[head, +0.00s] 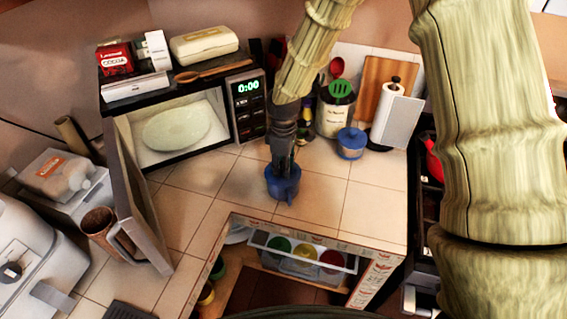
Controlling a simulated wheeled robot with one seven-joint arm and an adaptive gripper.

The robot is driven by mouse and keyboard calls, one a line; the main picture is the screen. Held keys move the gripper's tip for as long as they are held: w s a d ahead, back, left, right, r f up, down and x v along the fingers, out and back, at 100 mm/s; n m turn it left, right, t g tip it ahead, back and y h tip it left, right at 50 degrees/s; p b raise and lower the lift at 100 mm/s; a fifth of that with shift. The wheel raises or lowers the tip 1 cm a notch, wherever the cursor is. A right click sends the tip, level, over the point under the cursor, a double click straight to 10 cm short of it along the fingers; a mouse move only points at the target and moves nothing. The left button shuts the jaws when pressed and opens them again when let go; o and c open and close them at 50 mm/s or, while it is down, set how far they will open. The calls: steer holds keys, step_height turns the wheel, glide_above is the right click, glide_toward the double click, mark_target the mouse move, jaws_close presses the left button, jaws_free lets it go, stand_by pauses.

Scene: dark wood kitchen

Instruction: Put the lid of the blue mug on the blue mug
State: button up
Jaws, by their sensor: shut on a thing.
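The blue mug (284,190) stands on the tiled counter near its inner corner. My gripper (283,168) points down, directly over the mug. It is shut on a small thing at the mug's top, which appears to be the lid. My fingers hide most of the lid, and its blue merges with the mug, so I cannot tell whether it is seated or slightly above the rim.
A blue-lidded pot (350,144) and a utensil crock (335,113) stand to the right, with a paper towel holder (390,115) beyond. An open microwave (180,125) is at left, its door (140,200) swung out over the counter. Clear tiles surround the mug.

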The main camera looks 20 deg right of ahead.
steer(key=shift+f, duration=0.2)
steer(key=shift+f, duration=0.1)
steer(key=o, duration=1)
step_height(320, 180, up, 12)
steer(key=b, duration=0.4)
stand_by(0.4)
